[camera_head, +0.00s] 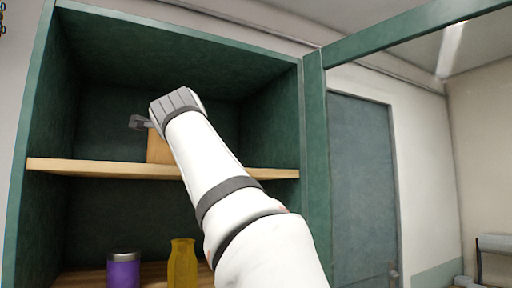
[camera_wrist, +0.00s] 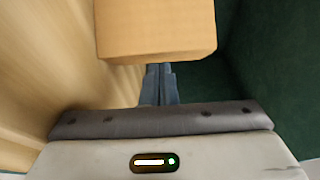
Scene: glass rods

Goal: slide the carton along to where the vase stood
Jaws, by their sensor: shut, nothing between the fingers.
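The carton, a plain tan box (camera_head: 157,148), stands on the upper shelf (camera_head: 100,168) of a green cabinet. My arm hides its right part in the head view. In the wrist view the carton (camera_wrist: 155,28) fills the top middle. My gripper (camera_head: 138,122) is inside the upper compartment, at the carton's upper left in the head view. In the wrist view its fingers (camera_wrist: 159,80) are together and empty, with their tips at the carton's near edge. I cannot tell whether they touch it. A yellow vase-like vessel (camera_head: 182,265) stands on the lower shelf.
A purple jar (camera_head: 123,270) stands left of the yellow vessel on the lower shelf. The upper shelf looks bare left of the carton and right of my arm. Cabinet side walls bound both ends. The open cabinet door frame (camera_head: 315,150) stands at the right.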

